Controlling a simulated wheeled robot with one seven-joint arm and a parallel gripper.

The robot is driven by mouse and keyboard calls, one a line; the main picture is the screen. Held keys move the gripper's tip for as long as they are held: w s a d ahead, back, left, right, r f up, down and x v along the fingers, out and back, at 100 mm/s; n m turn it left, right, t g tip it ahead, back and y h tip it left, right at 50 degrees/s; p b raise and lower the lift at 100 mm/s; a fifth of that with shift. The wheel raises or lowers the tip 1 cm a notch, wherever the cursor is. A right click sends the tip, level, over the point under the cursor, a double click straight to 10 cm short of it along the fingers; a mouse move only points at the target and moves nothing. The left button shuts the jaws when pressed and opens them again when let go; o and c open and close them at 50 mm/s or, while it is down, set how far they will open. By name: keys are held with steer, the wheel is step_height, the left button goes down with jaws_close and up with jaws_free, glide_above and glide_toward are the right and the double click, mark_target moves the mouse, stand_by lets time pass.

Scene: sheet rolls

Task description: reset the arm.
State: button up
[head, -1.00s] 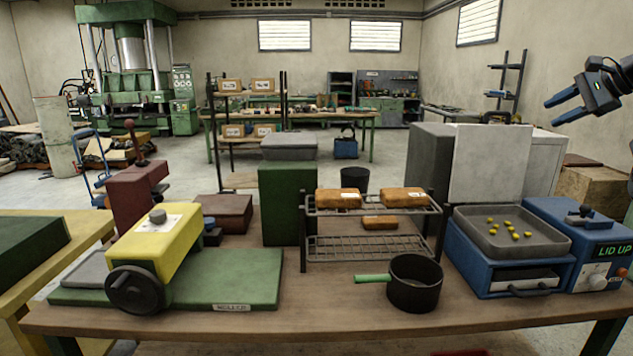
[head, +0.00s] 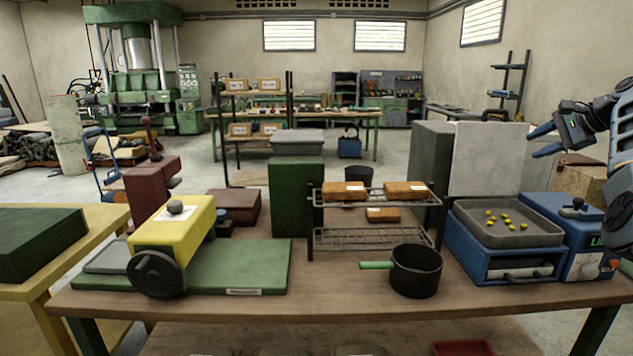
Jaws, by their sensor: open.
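My gripper (head: 541,142) is at the right of the head view, in the air above the right end of the workbench. Its two blue-tipped fingers point left and are spread apart, with nothing between them. My arm comes in from the right edge and partly covers the blue machine (head: 575,236) with the small lever and the display. A grey tray (head: 483,236) with several yellow pellets sits left of that machine, below and to the left of my gripper. The gripper touches nothing that I can see.
On the workbench (head: 330,300) stand a wire rack (head: 375,238) with orange-brown blocks, a black pot (head: 415,271) with a green handle, a green block (head: 296,197) and a yellow roller machine (head: 172,225) on a green base. A white upright panel (head: 487,172) stands behind the tray.

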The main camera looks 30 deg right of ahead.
steer(key=w+a+f+n+h, duration=0.15)
steer(key=a+f, duration=0.25)
steer(key=f, duration=0.5)
steer(key=w+a+f+g, duration=0.15)
steer(key=a+f, duration=0.25)
steer(key=f, duration=0.4)
steer(key=w+a+f+n+h, duration=0.15)
steer(key=a+f, duration=0.25)
steer(key=f, duration=0.5)
steer(key=s+a+f+n, duration=0.2)
steer(key=s+a+f, duration=0.1)
steer(key=a+f, duration=0.65)
steer(key=s+a+f+n, duration=0.2)
steer(key=a+f, duration=0.5)
steer(key=a, duration=0.5)
steer(key=s+a+n+t, duration=0.3)
steer(key=s+a+n, duration=0.5)
steer(key=s+a, duration=1.2)
steer(key=s+a+r+n+t+y, duration=0.1)
steer(key=s+a+r+n+y, duration=0.1)
steer(key=s+a+r, duration=0.4)
steer(key=s+a+r+n+t+y, duration=0.2)
steer(key=s+a+r+n, duration=0.3)
steer(key=r, duration=0.7)
steer(key=shift+s+a+r, duration=0.4)
steer(key=shift+s+a, duration=0.65)
steer(key=shift+s, duration=0.15)
